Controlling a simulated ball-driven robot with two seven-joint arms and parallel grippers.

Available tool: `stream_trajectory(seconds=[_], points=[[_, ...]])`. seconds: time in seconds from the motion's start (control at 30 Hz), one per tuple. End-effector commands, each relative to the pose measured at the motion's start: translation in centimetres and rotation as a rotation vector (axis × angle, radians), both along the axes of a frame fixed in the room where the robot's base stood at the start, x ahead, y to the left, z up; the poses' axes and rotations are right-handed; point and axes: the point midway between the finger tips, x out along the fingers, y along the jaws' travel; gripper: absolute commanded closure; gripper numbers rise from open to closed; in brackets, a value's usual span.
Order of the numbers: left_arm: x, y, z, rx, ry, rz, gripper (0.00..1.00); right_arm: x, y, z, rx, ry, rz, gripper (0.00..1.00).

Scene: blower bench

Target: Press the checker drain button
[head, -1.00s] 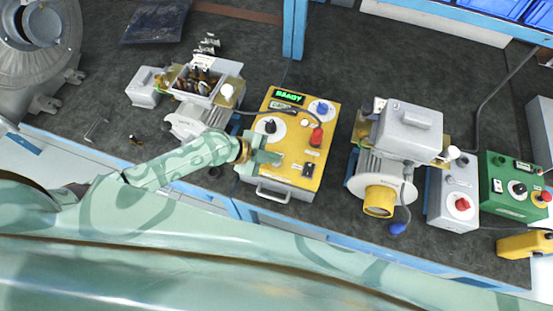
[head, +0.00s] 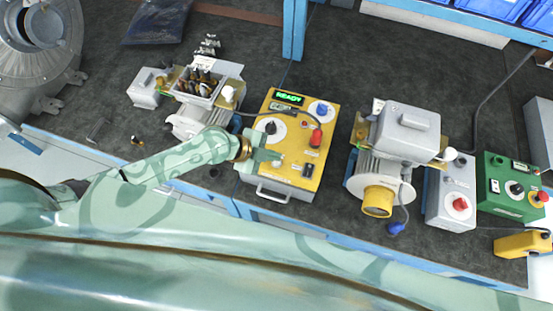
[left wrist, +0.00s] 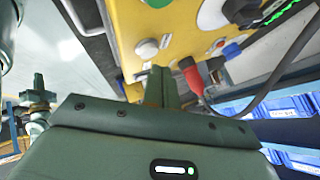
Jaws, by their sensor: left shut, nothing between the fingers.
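The checker is a yellow-topped box (head: 323,135) on the bench, with a lit green READY display (head: 290,98). Its panel carries a white dial, a blue plug, a red plug and a dark rocker switch. A pale round button (left wrist: 147,48) shows on the yellow panel in the left wrist view, just beyond my fingertips; I cannot read its label. My left gripper (head: 277,156) is over the lower left part of the panel. Its fingers (left wrist: 163,76) are shut and empty, and point at the panel near the button. I cannot tell whether they touch it. My right gripper is not seen.
A motor with an open terminal box (head: 200,86) stands left of the checker. A grey blower motor with a yellow cap (head: 377,201) stands to the right. Beyond it are a grey box with a red knob (head: 459,204) and a green box (head: 507,190). A handle (head: 272,194) fronts the checker.

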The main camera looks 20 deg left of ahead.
Motion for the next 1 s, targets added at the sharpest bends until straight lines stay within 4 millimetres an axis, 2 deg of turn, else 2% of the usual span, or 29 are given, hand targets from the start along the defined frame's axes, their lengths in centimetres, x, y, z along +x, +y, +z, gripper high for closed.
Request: stream_trajectory(seconds=[0.27,0.7,1.0], points=[[0.0,0.0,0.6,0.0,0.0,0.0,1.0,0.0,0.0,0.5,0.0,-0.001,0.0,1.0],[0.0,0.0,4.9,0.0,-0.001,-0.001,1.0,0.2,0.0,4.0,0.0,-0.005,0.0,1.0],[0.0,0.0,5.0,0.0,0.0,0.0,1.0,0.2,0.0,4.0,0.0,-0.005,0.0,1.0]])
